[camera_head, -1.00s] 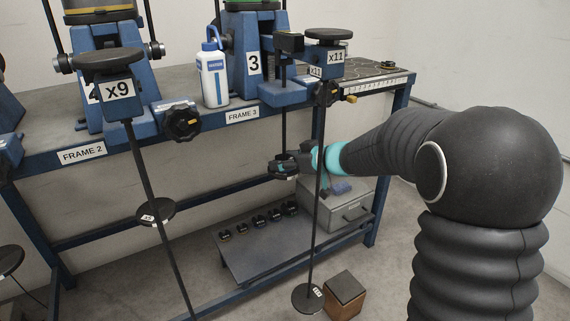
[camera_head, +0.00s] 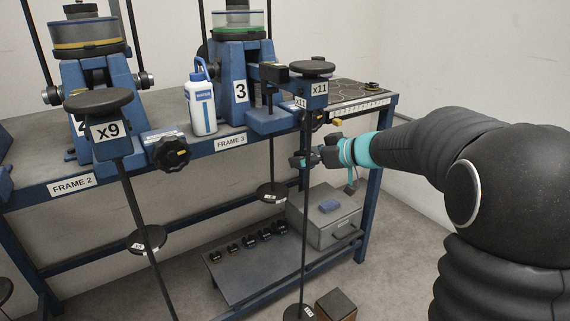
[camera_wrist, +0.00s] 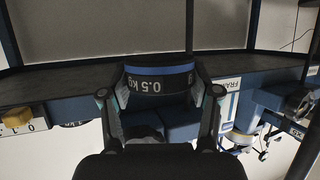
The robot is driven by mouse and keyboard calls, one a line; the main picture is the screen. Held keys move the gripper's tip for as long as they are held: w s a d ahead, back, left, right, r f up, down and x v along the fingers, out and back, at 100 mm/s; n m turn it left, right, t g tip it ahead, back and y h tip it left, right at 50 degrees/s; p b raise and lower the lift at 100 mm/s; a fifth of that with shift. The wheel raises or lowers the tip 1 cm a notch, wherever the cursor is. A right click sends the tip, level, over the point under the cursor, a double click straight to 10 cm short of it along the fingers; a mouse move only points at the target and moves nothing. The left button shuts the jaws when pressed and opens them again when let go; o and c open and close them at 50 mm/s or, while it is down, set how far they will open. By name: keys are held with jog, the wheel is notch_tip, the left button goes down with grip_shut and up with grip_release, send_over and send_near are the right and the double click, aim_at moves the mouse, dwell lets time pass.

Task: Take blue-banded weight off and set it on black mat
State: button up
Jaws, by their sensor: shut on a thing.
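My gripper (camera_head: 312,158) is shut on the blue-banded weight (camera_head: 297,161), a dark disc held in the air under the front of the table beside frame 3. In the wrist view the weight (camera_wrist: 158,82) sits between both fingers, its blue band along the top and its "0.5 kg" label upside down. The frame 3 hanger (camera_head: 272,193) hangs to the left of and below my gripper, apart from the weight. The black mat (camera_head: 345,91) with ring outlines lies on the table's right end, above my gripper in the picture.
The long x11 rod (camera_head: 305,220) hangs in front of my gripper in the head view. A small weight (camera_head: 371,86) stands on the mat's far side. A white bottle (camera_head: 202,105) stands left of frame 3. A grey box (camera_head: 325,222) and several weights sit on the low shelf.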

aim_at(303, 152)
jog(key=d, duration=0.1)
jog(key=d+r, duration=0.2)
jog(key=shift+s, duration=0.25)
jog(key=shift+d+r, duration=0.1)
jog(key=shift+r, duration=0.05)
jog(key=shift+r, duration=0.25)
jog(key=shift+d, duration=0.15)
jog(key=s+d, duration=0.1)
jog(key=d, duration=0.5)
dwell(1.2)
jog(key=shift+s, duration=0.1)
